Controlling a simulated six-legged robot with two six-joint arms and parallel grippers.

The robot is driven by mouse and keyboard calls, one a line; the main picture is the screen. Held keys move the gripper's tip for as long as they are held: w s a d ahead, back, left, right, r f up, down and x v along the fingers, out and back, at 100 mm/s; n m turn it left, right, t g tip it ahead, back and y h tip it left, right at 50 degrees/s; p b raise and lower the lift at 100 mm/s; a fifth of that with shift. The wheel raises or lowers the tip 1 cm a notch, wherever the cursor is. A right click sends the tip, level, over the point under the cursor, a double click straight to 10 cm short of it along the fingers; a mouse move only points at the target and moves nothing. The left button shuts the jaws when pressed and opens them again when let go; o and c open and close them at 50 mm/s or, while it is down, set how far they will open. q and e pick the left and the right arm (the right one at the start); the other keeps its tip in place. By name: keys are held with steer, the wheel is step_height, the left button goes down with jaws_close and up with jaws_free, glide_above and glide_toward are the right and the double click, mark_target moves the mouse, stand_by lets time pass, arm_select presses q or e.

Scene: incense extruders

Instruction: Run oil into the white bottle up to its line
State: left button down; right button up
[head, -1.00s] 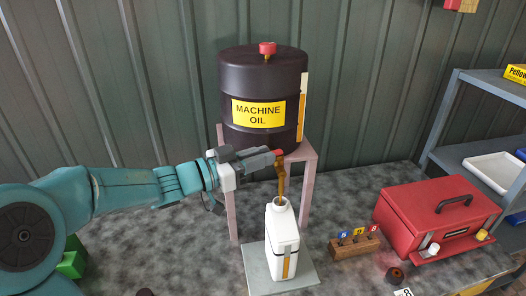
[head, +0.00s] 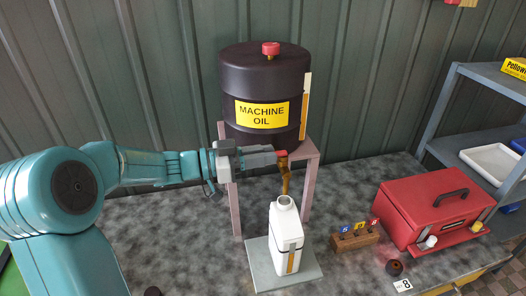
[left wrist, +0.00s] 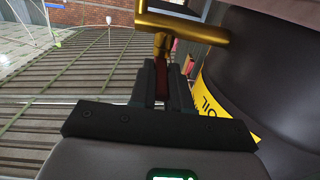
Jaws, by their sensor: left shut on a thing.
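The white bottle (head: 284,225) stands upright and uncapped on a grey plate (head: 255,270), its mouth under the brass tap (head: 286,180). A dark line circles the bottle, and amber shows in its front sight strip (head: 291,262), up to about that line. I cannot make out a falling stream of oil. The black machine oil drum (head: 262,75) rests on a pinkish stand (head: 310,165). My left gripper (head: 276,157) is shut on the tap's red handle (head: 282,154). The tap also shows in the left wrist view (left wrist: 180,28). My right gripper is not in view.
A wooden block with small numbered flags (head: 355,240) stands right of the bottle, beside a red box (head: 430,210). A small dark round part (head: 394,267) lies in front. Grey shelves (head: 470,130) stand at the right.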

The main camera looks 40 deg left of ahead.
arm_select(q)
steer(key=shift+a+r, duration=0.1)
steer(key=shift+r, duration=0.1)
steer(key=c, duration=1.1)
jaws_free()
steer(key=shift+f, duration=0.1)
steer(key=shift+s+a+f, duration=0.1)
steer(key=shift+s+a, duration=0.1)
steer(key=b+v, duration=0.4)
steer(key=v, duration=1.1)
steer(key=shift+s+a, duration=0.25)
steer(key=shift+s, duration=0.05)
